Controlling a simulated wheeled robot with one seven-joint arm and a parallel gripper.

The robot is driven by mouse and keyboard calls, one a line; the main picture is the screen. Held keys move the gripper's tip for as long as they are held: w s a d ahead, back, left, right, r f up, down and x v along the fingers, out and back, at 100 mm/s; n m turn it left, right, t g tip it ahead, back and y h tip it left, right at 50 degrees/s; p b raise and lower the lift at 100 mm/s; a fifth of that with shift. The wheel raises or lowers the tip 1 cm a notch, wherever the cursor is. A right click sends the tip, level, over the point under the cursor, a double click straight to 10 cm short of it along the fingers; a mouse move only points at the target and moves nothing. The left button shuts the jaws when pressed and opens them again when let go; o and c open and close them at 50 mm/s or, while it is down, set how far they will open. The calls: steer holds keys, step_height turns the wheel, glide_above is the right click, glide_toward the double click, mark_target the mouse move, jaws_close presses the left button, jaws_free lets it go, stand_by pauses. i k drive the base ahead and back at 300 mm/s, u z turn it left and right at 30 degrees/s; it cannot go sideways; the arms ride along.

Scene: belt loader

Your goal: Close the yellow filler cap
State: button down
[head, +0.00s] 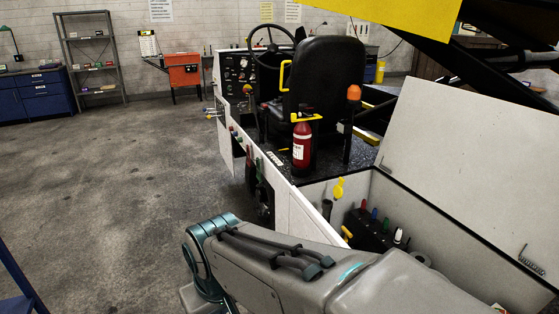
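A yellow cap (339,188) stands raised at the near end of the belt loader, inside the open compartment (355,181). It looks tilted up on edge. A dark upright neck or tube (327,208) is just below and left of it; I cannot tell whether the two are joined. Another small yellow part (346,232) shows lower down, partly hidden behind my arm. My arm crosses the bottom of the head view in front of the compartment. My gripper is not in view.
A large pale panel (470,150) stands open on the right. Coloured-topped parts (385,222) sit inside the compartment. A red extinguisher (302,143), an orange beacon (353,93) and a black seat (325,75) are beyond. The floor at left (110,190) is clear.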

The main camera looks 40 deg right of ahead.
mark_target(338, 192)
steer(key=z, duration=0.6)
steer(key=i, duration=1.25)
steer(key=z, duration=1.15)
steer(key=i, duration=0.3)
steer(key=z, duration=0.2)
